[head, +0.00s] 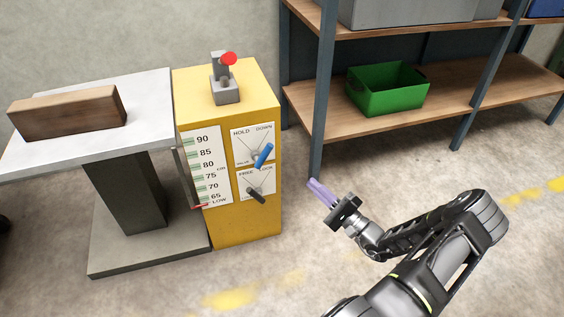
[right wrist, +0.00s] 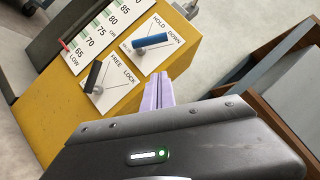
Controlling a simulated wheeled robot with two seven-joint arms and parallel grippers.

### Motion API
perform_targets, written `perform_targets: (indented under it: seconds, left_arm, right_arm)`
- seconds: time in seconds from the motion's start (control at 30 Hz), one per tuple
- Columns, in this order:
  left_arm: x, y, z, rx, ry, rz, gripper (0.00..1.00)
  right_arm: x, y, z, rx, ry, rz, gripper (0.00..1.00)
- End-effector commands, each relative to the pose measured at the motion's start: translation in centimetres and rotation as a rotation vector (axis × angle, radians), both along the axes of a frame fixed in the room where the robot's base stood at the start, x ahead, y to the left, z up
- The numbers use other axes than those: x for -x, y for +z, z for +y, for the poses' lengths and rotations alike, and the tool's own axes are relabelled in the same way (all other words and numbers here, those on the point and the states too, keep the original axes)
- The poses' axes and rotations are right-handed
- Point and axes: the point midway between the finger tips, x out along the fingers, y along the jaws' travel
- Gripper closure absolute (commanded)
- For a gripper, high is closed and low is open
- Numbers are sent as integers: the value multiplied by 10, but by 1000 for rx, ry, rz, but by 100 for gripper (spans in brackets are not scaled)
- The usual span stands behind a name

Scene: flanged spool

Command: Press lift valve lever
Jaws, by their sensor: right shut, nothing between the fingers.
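The yellow cabinet (head: 250,222) carries a blue-handled lever (head: 264,155) on a white plate marked HOLD and DOWN. Below it a black-handled lever (head: 257,196) sits on a plate marked FREE and LOCK. A grey lever unit with a red knob (head: 229,59) stands on the cabinet top. My right gripper (head: 317,190) is shut and empty, with pale purple fingers, to the right of the cabinet and apart from it. In the right wrist view the blue lever (right wrist: 150,41) and black lever (right wrist: 93,77) lie beyond the fingertips. My left gripper is not in view.
Left of the cabinet, a grey lift platform (head: 150,88) bears a brown wooden block (head: 70,112). A height scale (head: 206,165) has a red marker (head: 200,206) at LOW. A shelf rack (head: 318,130) with a green bin (head: 385,95) stands behind my right gripper.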

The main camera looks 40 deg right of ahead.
Motion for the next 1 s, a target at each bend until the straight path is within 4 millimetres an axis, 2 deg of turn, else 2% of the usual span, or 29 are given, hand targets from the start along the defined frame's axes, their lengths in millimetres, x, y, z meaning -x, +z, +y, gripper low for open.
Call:
perform_targets:
  seconds: [0.27, 0.47, 0.73, 1.0]
  left_arm:
    - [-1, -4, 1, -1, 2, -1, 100]
    - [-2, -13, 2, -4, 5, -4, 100]
    - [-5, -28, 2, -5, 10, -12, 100]
    - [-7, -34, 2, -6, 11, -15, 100]
  right_arm:
    - [-15, 3, 3, 0, 2, 0, 100]
    - [-46, 12, 10, -1, 4, -2, 100]
    - [-98, 26, 20, 0, 4, -1, 100]
    - [-111, 44, 45, -2, 3, 2, 100]
